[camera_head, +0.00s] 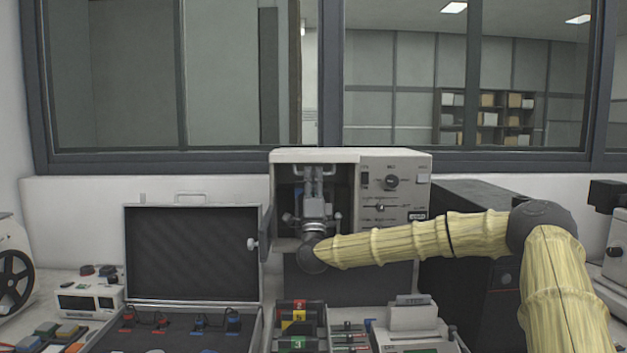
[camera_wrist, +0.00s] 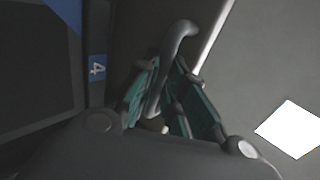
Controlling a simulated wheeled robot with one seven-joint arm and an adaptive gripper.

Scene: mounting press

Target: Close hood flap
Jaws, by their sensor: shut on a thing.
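The press (camera_head: 395,190) is a light grey box with a dark opening at its left front. A narrow panel with a round knob, which looks like the hood flap (camera_head: 265,225), stands open at the opening's left edge, nearly edge-on. My wrist is in front of the opening and covers its lower part. In the wrist view my gripper (camera_wrist: 170,110) has its teal fingers closed around a curved grey handle (camera_wrist: 182,35). The frames do not clearly show what the handle belongs to. The fingertips cannot be made out clearly in the head view.
An open dark case (camera_head: 192,255) stands left of the press. A rack with coloured numbered labels (camera_head: 299,325) and a small device (camera_head: 412,320) are below it. A black cabinet (camera_head: 480,205) is to the right, behind my arm. A blue label 4 (camera_wrist: 97,68) is near my fingers.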

